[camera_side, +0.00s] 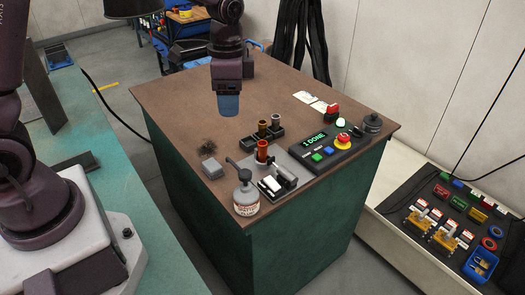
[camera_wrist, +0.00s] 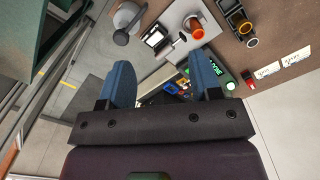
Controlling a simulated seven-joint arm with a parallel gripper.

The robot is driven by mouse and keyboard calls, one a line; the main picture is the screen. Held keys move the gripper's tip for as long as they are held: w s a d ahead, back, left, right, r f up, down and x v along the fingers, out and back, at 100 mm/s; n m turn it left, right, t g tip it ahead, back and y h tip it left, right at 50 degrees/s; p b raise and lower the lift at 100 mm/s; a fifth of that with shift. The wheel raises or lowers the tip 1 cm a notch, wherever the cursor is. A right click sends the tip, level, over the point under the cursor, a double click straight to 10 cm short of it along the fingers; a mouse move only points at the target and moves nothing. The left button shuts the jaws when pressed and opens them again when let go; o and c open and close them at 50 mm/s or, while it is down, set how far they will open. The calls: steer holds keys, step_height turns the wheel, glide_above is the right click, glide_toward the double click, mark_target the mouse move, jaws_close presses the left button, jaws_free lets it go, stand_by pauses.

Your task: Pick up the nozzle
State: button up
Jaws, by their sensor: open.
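An orange cylinder (camera_side: 262,151), which looks like the nozzle, stands upright on a grey plate on the brown-topped table. In the wrist view the orange cylinder (camera_wrist: 195,28) is beyond the fingertips, at the upper right. My gripper (camera_side: 228,106) hangs above the table, behind and left of the cylinder, pointing down. In the wrist view its blue fingers (camera_wrist: 164,70) are spread apart with nothing between them.
A control box (camera_side: 326,146) with a lit display and a red button is right of the plate. A bottle (camera_side: 246,196) stands at the table's front corner, beside a white block in a fixture (camera_side: 271,184). The back left tabletop is clear.

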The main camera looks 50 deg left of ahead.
mark_target(262, 143)
steer(key=w+f+m, duration=0.6)
steer(key=w+m, duration=0.3)
steer(key=m, duration=0.2)
steer(key=f, duration=0.7)
steer(key=shift+s+a, duration=0.1)
steer(key=shift+a, duration=0.3)
steer(key=shift+w+a+f, duration=0.1)
steer(key=shift+a+f, duration=0.05)
steer(key=shift+f, duration=0.8)
steer(key=shift+w+a+f, duration=0.1)
steer(key=shift+a+f, duration=0.05)
steer(key=shift+f, duration=0.75)
steer(key=shift+w+a+f, duration=0.1)
steer(key=shift+a+f, duration=0.05)
steer(key=shift+f, duration=0.8)
jaws_close()
steer(key=shift+r, duration=0.15)
